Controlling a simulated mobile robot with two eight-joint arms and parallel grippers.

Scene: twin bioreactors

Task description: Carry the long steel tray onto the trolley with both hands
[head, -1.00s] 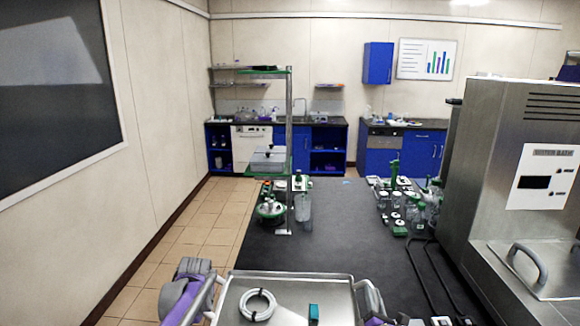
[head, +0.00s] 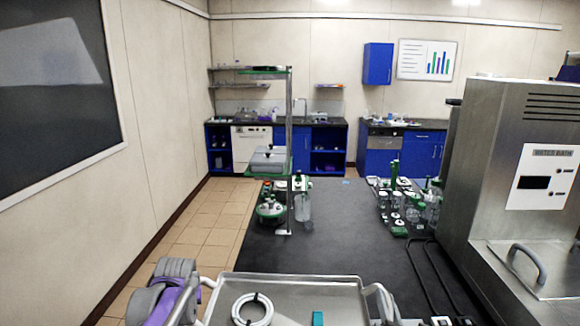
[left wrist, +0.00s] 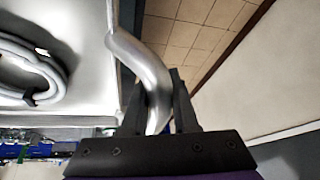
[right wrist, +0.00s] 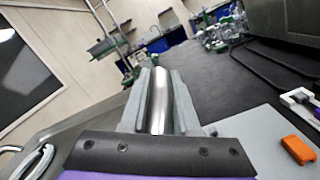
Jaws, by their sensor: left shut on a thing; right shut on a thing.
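The long steel tray (head: 300,288) fills the bottom middle of the head view, its near part cut off. A white tubing coil (head: 252,309) and a small teal thing (head: 318,318) lie in it. My left gripper (left wrist: 158,88) is shut on the tray's left handle (left wrist: 150,65). My right gripper (right wrist: 158,82) is shut on the right handle (right wrist: 159,105). In the head view only the handle ends and parts of my arms show. The tray looks roughly level. I cannot make out the trolley in any view.
A dark bench (head: 340,240) lies ahead, with green-topped glassware (head: 270,210) at left and more vessels at right. A steel water bath (head: 510,170) stands at right, with cables beside it. Tiled floor (head: 190,235) is free on the left. An orange thing (right wrist: 298,150) lies at right.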

